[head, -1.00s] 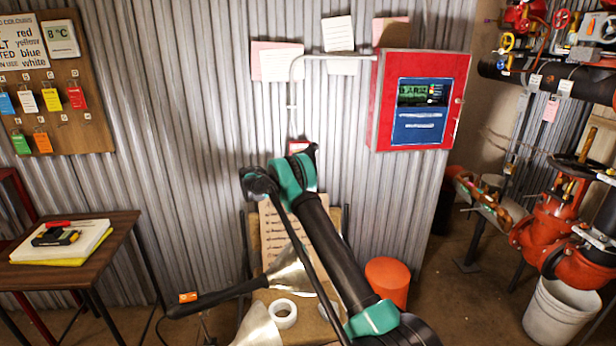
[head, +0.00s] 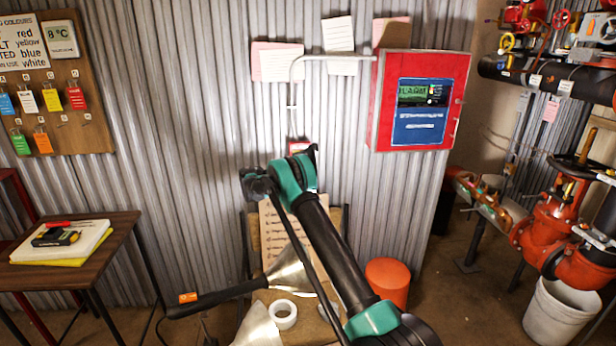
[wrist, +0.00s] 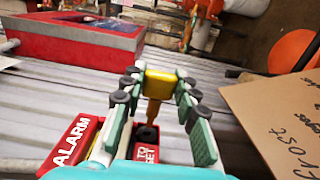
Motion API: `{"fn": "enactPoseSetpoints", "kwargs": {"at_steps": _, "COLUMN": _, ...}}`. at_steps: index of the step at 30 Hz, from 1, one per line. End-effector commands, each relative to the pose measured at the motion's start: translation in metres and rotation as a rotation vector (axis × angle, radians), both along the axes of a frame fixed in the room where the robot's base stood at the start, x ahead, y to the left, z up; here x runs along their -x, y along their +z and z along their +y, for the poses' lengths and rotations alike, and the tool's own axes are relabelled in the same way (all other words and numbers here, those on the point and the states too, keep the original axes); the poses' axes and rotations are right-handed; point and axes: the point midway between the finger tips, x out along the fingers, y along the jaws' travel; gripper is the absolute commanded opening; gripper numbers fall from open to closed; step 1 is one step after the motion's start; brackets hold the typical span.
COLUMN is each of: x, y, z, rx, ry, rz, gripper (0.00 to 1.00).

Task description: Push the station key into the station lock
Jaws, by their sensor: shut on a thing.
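In the wrist view my gripper (wrist: 158,94) is shut on the station key (wrist: 160,80), by its yellow head. The key's brass shaft points down the picture toward the station lock (wrist: 147,134), a dark round part on a red station box (wrist: 80,142) lettered ALARM and RESET. The shaft's tip is at or just by the lock; I cannot tell whether it is inside. In the head view the red station box (head: 299,147) shows only as a sliver above my arm, and my fingers and the key are hidden.
A red alarm panel (head: 419,101) hangs on the corrugated wall, up and right of the station. Red valves (head: 553,215) stand at right.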

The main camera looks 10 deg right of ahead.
Motion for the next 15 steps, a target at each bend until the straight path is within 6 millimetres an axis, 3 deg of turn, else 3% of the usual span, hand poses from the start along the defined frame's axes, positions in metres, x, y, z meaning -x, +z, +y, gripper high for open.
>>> {"fn": "enactPoseSetpoints", "kwargs": {"at_steps": 15, "x": -0.0098, "y": -0.0002, "z": -0.0001, "rx": 0.0, "ry": 0.0, "rz": 0.0, "gripper": 0.1}}
